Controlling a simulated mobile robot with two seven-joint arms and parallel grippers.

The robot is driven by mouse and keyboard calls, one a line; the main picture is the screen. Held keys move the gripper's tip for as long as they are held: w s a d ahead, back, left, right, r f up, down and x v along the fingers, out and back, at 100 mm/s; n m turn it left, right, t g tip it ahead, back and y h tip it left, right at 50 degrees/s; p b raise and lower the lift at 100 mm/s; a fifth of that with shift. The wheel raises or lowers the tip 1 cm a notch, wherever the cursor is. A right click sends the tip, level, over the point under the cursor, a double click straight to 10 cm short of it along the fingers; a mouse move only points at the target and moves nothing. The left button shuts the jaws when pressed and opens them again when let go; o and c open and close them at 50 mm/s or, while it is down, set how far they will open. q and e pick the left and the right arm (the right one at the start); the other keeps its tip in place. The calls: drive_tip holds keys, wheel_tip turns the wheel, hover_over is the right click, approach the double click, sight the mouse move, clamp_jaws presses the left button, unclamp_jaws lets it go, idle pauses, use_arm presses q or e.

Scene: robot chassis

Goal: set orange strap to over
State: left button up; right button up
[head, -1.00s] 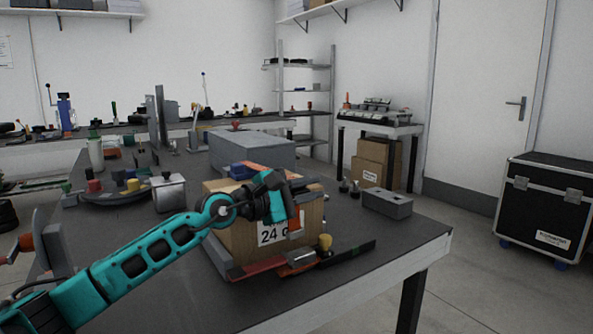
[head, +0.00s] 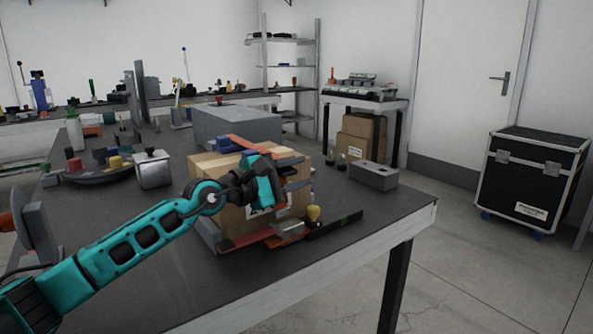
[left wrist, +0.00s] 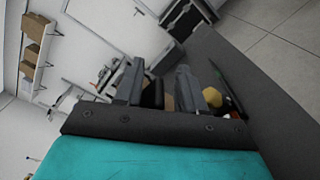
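A cardboard box (head: 234,220) with a white label stands on the dark bench. An orange strap (head: 248,142) shows at the box's top rear edge. More orange shows beside my left gripper's fingers; I cannot tell how the strap runs between. A red strip (head: 245,239) lies along the box's front base, beside a metal buckle-like piece (head: 289,229). My left gripper (head: 296,173) is at the box's upper front right, fingers pointing right. In the left wrist view its grey fingers (left wrist: 158,88) stand apart, with no strap clearly between them. My right gripper is not in view.
A long grey case (head: 238,123) stands behind the box, and a grey block (head: 373,175) lies to its right. A metal canister (head: 153,170) and a round tray (head: 95,174) stand left. A yellow-knobbed piece (head: 314,213) is at front right. The bench's right front corner is clear.

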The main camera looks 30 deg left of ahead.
use_arm(q)
drive_tip(key=shift+a+f, duration=0.2)
drive_tip(key=shift+f, duration=0.05)
drive_tip(key=shift+s+a+f, duration=0.1)
drive_tip(key=shift+s+a, duration=0.2)
drive_tip(key=shift+s, duration=0.1)
drive_tip(key=b+v, duration=0.2)
drive_tip(key=v, duration=0.9)
drive_tip(key=shift+s+r, duration=0.3)
drive_tip(key=shift+s, duration=0.15)
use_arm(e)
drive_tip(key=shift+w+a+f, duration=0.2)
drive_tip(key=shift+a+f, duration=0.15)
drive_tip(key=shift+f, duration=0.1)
use_arm(q)
drive_tip(key=shift+d, duration=0.1)
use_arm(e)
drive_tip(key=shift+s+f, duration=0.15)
use_arm(q)
drive_tip(key=shift+s, duration=0.1)
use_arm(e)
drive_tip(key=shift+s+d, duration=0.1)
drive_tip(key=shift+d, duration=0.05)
